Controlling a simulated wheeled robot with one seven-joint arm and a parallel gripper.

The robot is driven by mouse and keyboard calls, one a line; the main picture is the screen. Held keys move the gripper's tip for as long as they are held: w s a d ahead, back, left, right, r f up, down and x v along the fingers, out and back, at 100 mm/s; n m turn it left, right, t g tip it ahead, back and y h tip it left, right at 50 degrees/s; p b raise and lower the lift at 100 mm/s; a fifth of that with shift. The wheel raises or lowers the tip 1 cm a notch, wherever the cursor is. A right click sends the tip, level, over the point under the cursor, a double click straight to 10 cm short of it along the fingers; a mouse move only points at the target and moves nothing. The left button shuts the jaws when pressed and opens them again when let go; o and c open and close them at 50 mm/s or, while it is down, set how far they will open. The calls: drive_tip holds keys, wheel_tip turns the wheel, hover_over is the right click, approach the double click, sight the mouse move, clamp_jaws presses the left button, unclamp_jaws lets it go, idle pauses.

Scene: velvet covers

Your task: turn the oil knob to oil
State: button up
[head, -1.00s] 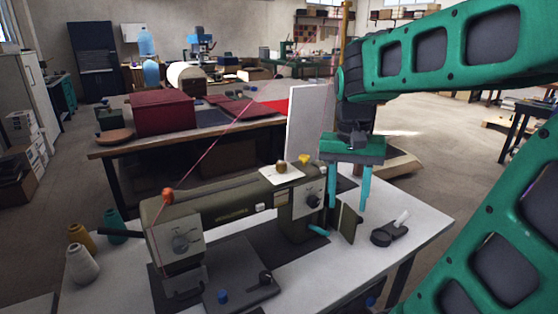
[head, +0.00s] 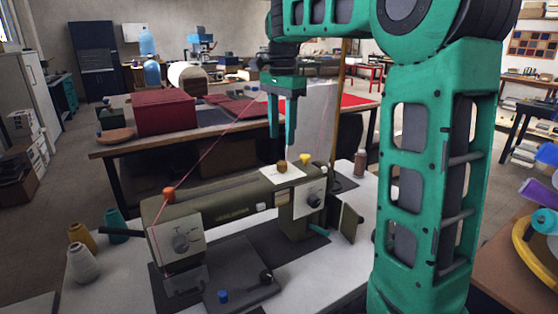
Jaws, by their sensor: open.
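An olive-green sewing machine (head: 235,215) stands on a white table (head: 345,262). On its top, a brass-coloured knob (head: 282,166) sits on a small white plate (head: 272,176). A yellow knob (head: 305,159) is just to its right. A dark knob (head: 314,200) is on the right panel, and a grey dial (head: 181,243) is on the left panel. The labels are too small to read, so I cannot tell which is the oil knob. My gripper (head: 282,141) points down, open and empty, and appears above the brass knob, apart from it.
An orange knob (head: 168,194) with red thread is at the machine's left end. A blue knob (head: 223,296) and a black knob (head: 266,277) are on the base. Thread spools (head: 84,263) stand at the left. A brown bottle (head: 360,163) stands behind.

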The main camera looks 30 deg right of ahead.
sight(282, 162)
wheel_tip(282, 162, down, 8)
drive_tip(key=shift+f, duration=0.2)
idle(0.3)
drive_tip(key=c, duration=1.1)
